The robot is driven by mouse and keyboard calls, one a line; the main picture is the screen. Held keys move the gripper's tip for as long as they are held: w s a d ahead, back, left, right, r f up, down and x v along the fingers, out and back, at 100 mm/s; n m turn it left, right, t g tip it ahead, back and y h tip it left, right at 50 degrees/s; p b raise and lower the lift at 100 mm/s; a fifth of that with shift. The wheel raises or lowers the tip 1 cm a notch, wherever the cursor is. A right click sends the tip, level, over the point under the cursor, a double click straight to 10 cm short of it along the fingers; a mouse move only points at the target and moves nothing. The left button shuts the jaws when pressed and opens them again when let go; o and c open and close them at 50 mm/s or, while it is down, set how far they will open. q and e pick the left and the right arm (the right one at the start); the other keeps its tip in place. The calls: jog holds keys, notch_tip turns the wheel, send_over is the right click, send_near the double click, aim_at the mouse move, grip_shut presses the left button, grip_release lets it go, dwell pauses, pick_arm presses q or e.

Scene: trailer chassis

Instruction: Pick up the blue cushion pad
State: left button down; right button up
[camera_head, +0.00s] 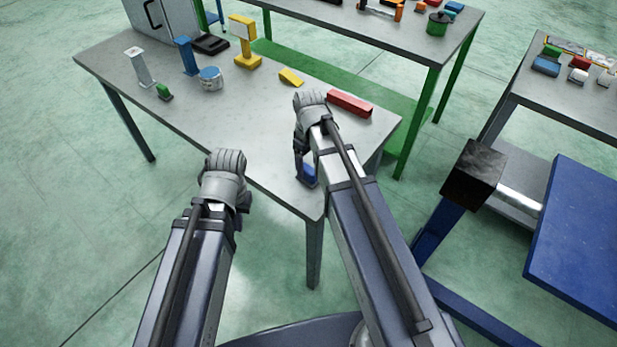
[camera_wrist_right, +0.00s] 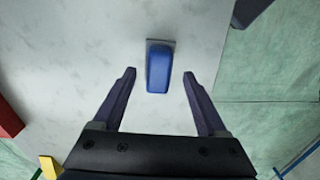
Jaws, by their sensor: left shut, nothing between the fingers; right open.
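The blue cushion pad (camera_head: 308,175) lies near the front right corner of the grey table, partly hidden by my right arm. In the right wrist view the blue cushion pad (camera_wrist_right: 158,72) is a rounded blue block on a thin grey base. My right gripper (camera_head: 301,158) is over that corner, pointing down. In the right wrist view the right gripper (camera_wrist_right: 160,80) is open, with one finger on each side of the pad and a gap on both sides. My left gripper (camera_head: 238,200) is shut and empty, off the table's front edge; its fingertips are mostly hidden.
The grey table (camera_head: 235,125) also holds a red bar (camera_head: 350,103), a yellow wedge (camera_head: 291,77), a yellow stand (camera_head: 244,45), a white-blue can (camera_head: 210,78), and a green block (camera_head: 164,92). A blue-legged cart (camera_head: 580,240) stands at right.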

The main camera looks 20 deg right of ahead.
aim_at(309, 169)
notch_tip(309, 169, down, 4)
jog(key=b, duration=0.3)
jog(key=shift+w, duration=0.1)
jog(key=shift+c, duration=0.2)
grip_shut()
